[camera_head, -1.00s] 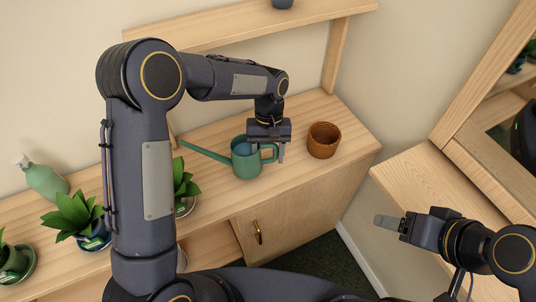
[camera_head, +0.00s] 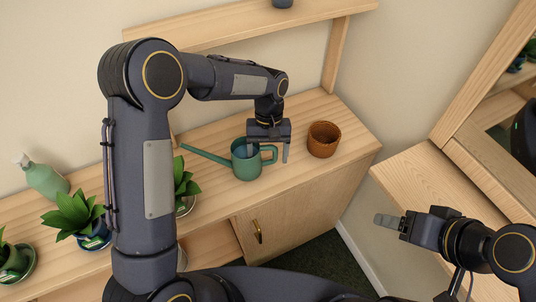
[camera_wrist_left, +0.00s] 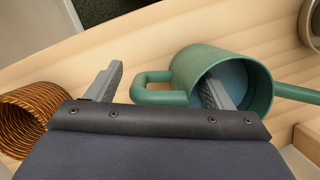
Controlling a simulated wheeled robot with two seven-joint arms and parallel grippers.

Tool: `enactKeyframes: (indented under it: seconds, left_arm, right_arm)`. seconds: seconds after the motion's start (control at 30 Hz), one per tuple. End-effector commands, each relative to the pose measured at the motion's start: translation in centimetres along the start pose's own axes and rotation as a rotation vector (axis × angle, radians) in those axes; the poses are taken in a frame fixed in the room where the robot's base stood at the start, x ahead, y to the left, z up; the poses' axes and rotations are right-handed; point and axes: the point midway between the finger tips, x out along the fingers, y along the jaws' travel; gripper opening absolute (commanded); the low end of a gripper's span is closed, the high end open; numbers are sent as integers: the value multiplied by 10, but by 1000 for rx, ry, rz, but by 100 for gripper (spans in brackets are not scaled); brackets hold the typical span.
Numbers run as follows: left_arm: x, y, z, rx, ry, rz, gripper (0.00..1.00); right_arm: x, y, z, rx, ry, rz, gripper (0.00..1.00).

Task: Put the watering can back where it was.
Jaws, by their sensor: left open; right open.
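The green watering can (camera_head: 247,164) stands upright on the wooden bench top, its spout pointing left and its handle to the right. It also shows in the left wrist view (camera_wrist_left: 258,88). My left gripper (camera_head: 267,158) is open above the can. In the left wrist view its fingers (camera_wrist_left: 160,90) are spread: one reaches into the can's open top, the other is outside, past the handle, with the handle lying between them. My right gripper (camera_head: 388,221) is in front of the right-hand wooden table, apart from the can; its fingers look close together from this side.
A brown ribbed pot (camera_head: 323,140) stands right of the can. Potted plants (camera_head: 75,213) and a green bottle (camera_head: 43,178) stand to the left. A raised shelf (camera_head: 230,30) runs behind. Bench top (camera_head: 350,154) is bare near the right end.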

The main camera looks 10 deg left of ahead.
Motion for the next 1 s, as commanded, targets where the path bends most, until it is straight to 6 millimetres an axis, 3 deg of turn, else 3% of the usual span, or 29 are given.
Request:
enactKeyframes:
  seconds: [0.4, 1.0]
  left_arm:
    - [-64, 0, -1, 0, 3, 2, 74]
    - [-70, 0, 0, 0, 1, 1, 74]
  right_arm:
    - [3, 2, 2, 0, -1, 0, 64]
    - [3, 2, 2, 0, 0, 0, 64]
